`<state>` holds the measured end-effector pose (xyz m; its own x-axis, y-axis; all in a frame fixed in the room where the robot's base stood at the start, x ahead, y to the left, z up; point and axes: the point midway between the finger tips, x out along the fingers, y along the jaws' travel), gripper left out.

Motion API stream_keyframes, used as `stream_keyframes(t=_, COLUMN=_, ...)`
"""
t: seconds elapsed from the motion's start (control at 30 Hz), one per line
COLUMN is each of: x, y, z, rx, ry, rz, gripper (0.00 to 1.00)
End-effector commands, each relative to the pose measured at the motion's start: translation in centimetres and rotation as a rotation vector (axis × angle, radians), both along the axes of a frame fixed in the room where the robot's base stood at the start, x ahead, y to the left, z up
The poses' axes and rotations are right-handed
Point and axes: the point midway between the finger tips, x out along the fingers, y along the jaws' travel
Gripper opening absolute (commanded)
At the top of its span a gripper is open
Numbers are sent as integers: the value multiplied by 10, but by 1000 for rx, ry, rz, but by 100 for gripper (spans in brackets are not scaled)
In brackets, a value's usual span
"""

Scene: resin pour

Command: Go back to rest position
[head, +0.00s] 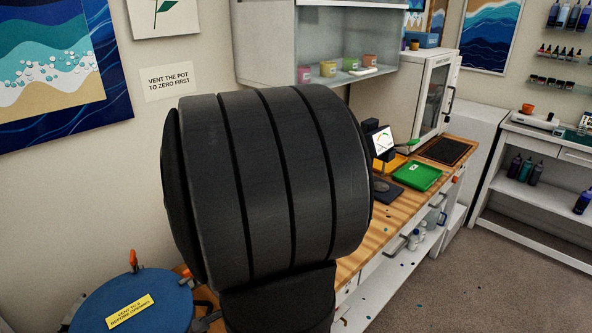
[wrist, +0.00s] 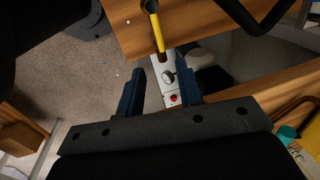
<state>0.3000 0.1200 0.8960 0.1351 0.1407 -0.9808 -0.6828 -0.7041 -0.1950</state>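My gripper (wrist: 158,70) shows in the wrist view with its two dark blue fingers apart. It is open, and nothing is held between the fingers. Beyond the gap, a white panel with a round gauge and a red button (wrist: 173,98) is visible. A yellow bar (wrist: 157,30) lies just past the fingertips in the picture, in front of a wooden surface; I cannot tell whether it is near. In the head view my own dark arm fills the middle, and the gripper is not visible there.
A blue pot lid (head: 150,302) with a yellow label is at the lower left. A wooden bench (head: 400,215) runs along the wall with a green tray (head: 417,176) and a small display (head: 382,141). A cabinet (head: 427,95) stands behind. Grey floor (head: 470,285) is open at right.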

Motion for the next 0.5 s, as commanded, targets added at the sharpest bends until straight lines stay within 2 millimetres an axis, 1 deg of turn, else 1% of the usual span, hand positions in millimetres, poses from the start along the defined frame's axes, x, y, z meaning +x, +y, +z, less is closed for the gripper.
stream_keyframes(t=0.1, x=1, y=2, z=-13, rx=-2, ry=4, rz=0, gripper=33)
stream_keyframes(t=0.5, x=6, y=7, z=-52, rx=-1, ry=4, rz=-1, gripper=33)
